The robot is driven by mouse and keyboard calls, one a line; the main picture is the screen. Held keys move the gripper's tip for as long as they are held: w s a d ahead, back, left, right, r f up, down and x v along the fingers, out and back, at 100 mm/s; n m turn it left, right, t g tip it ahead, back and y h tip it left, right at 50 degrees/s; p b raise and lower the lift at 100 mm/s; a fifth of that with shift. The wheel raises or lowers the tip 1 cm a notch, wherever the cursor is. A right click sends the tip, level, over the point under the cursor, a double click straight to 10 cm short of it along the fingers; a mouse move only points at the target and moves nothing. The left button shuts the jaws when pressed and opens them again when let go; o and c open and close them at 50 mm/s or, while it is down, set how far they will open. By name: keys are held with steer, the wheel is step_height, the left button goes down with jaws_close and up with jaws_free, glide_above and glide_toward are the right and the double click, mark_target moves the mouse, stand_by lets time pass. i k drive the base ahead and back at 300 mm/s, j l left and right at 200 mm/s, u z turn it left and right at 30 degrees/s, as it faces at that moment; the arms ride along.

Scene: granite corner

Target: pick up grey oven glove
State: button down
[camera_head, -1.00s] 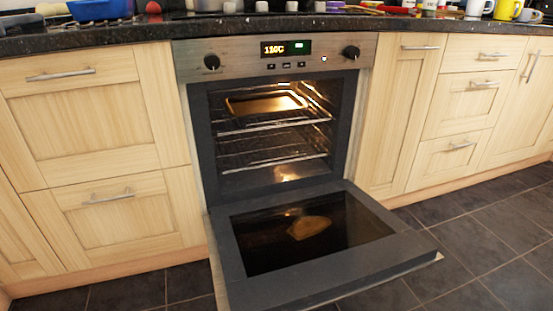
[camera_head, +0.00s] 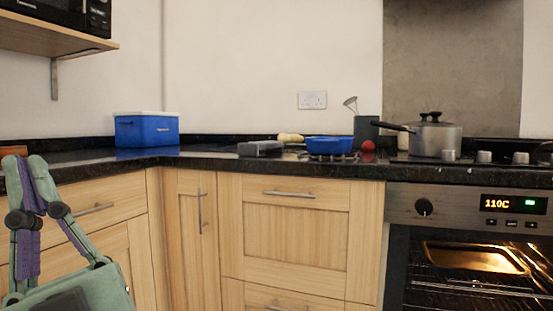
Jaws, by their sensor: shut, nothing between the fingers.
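A low grey object (camera_head: 260,148) lies on the dark worktop left of the blue pan. It is too small to tell whether it is the grey oven glove, and nothing else in view is clearly a glove. My gripper (camera_head: 27,165), green with purple pads, points up at the lower left edge of the picture. Its fingers are shut and empty. It is well left of the grey object and apart from it.
A blue box (camera_head: 146,130) with a white lid stands in the worktop corner. A blue pan (camera_head: 330,144), a dark utensil pot (camera_head: 366,132) and a steel saucepan (camera_head: 432,138) stand further right. The lit oven (camera_head: 468,258) holds a tray. A shelf (camera_head: 50,36) overhangs upper left.

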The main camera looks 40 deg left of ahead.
mark_target(251, 149)
steer(key=j+u, duration=0.35)
steer(key=i+j+u, duration=0.1)
steer(key=u, duration=0.25)
